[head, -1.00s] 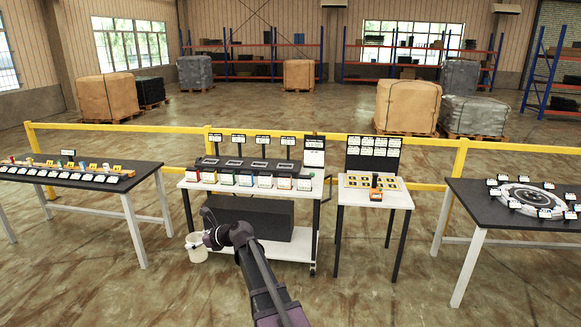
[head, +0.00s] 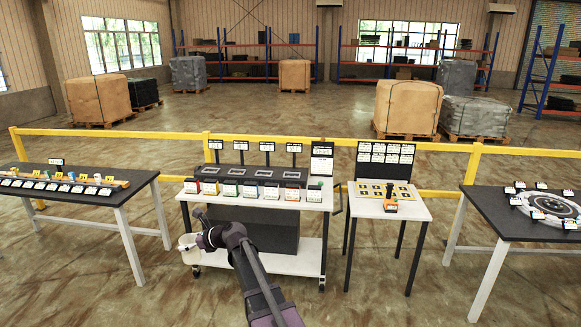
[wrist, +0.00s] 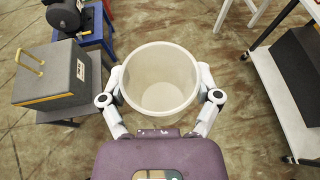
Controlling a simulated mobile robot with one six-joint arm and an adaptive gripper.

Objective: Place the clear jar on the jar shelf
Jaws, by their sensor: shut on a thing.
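The clear jar (wrist: 160,84) is a pale, see-through, open-topped round vessel and looks empty. My gripper (wrist: 160,98) has one white finger on each side of it and is shut on it. In the head view the jar (head: 188,247) hangs at the end of my arm, at the front left corner of the white cart. My arm hides part of the jar there. I cannot tell which surface is the jar shelf.
The white cart (head: 290,258) has a lower board with a dark box (head: 255,232) on it. A black table stands left (head: 95,205), a small white table (head: 390,215) right of the cart. In the wrist view, a grey box with a yellow handle (wrist: 55,73) is at left.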

